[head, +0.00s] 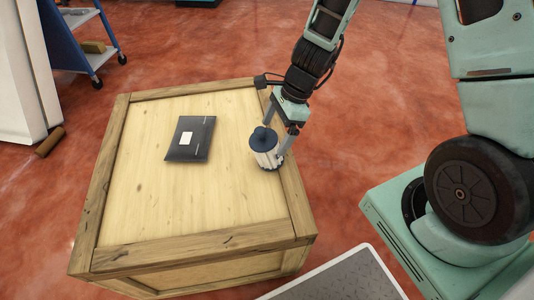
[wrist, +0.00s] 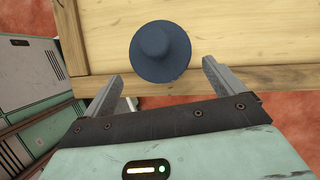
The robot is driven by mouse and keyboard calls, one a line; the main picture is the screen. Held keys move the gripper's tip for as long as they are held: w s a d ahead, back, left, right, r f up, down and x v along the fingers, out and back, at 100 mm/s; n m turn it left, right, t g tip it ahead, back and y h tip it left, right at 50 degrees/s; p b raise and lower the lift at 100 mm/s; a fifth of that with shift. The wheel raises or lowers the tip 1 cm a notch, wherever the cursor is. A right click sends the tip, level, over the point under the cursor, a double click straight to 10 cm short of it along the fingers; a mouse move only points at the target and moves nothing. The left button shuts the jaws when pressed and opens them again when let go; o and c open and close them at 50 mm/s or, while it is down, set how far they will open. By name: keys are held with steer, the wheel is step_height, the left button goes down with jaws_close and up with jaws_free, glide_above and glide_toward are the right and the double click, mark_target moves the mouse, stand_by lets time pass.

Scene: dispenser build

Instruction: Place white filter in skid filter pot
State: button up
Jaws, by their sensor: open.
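The white filter (head: 265,158) stands upright on the wooden crate near its right edge. It has a white body and a dark blue round cap; the cap (wrist: 160,50) shows from above in the wrist view. My gripper (head: 281,147) is open, with its fingers down at the filter, one on either side as far as I can see. In the wrist view my gripper (wrist: 158,80) has its fingers wide apart, with the cap between and just beyond the tips. I cannot tell whether the fingers touch it. I cannot make out a skid filter pot in either view.
The wooden crate (head: 187,247) has a raised-looking frame around its top. A flat black packet (head: 190,139) with a white label lies left of the filter. A blue cart (head: 75,40) stands at the upper left. Red floor surrounds the crate.

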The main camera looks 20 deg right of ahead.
mark_target(268, 146)
steer(key=shift+b+x, duration=1.45)
steer(key=shift+x, duration=1.6)
steer(key=shift+w+d, duration=0.15)
steer(key=shift+w, duration=0.05)
steer(key=c, duration=1.2)
